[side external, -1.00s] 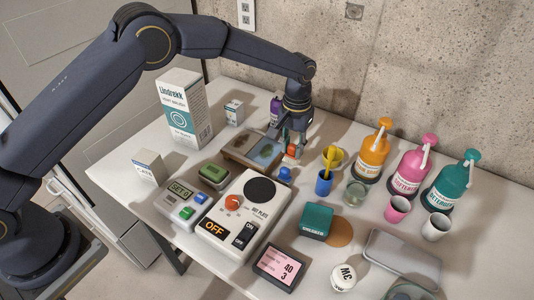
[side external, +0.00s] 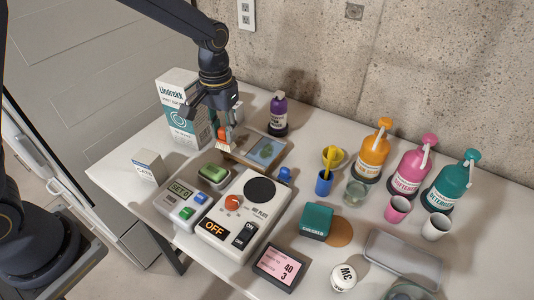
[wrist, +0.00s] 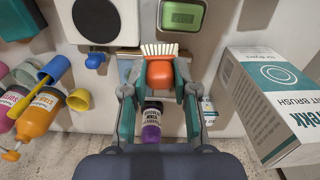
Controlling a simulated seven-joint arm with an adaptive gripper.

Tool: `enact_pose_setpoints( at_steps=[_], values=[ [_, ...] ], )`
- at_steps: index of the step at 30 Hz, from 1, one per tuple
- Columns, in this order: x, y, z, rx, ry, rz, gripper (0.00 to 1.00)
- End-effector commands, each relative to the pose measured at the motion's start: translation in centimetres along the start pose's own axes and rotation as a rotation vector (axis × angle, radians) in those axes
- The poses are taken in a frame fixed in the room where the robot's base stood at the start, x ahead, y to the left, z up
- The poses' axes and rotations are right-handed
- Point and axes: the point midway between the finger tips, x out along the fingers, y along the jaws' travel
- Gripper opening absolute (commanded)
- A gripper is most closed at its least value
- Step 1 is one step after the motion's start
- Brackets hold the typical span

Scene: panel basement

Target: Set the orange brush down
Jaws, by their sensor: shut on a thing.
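The orange brush (wrist: 159,72) has white bristles (wrist: 159,49) and is held between the fingers of my gripper (wrist: 158,84), which is shut on it. In the side view my gripper (side external: 222,128) holds the orange brush (side external: 225,139) at the left end of the brown-framed tray (side external: 258,164). The brush and fingers hide that end of the tray. I cannot tell whether the brush touches the tray or hangs above it.
A tall white brush box (side external: 178,118) stands close at the left of my gripper. A purple-capped bottle (side external: 278,116) stands behind the tray. A green-topped device (side external: 213,175) and the hot plate (side external: 240,214) are in front. Bare table shows left of the small box (side external: 148,165).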

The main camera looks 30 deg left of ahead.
Motion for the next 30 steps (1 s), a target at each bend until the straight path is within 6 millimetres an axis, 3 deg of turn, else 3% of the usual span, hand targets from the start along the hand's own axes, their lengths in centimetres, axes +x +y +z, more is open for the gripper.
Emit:
enact_pose_setpoints(
  at_steps=[1, 6, 9, 13, 16, 21, 23, 30],
  values=[
    [0.0, -3.1, -0.5, -0.066, -0.001, -0.001, 0.0],
    [-0.1, -13.0, -0.6, -0.286, -0.003, 0.001, 0.0],
    [-0.3, -18.3, 0.3, -0.417, -0.002, 0.002, 0.0],
    [-0.4, -23.5, 1.8, -0.557, -0.001, 0.002, 0.0],
    [-0.6, -26.0, 2.7, -0.628, 0.002, 0.002, 0.0],
    [-0.4, -28.0, 2.6, -0.678, 0.005, 0.002, 0.0],
    [0.1, -28.4, 1.7, -0.681, 0.004, 0.002, 0.0],
    [2.9, -30.1, -4.4, -0.679, 0.004, 0.002, 0.0]
  ],
)
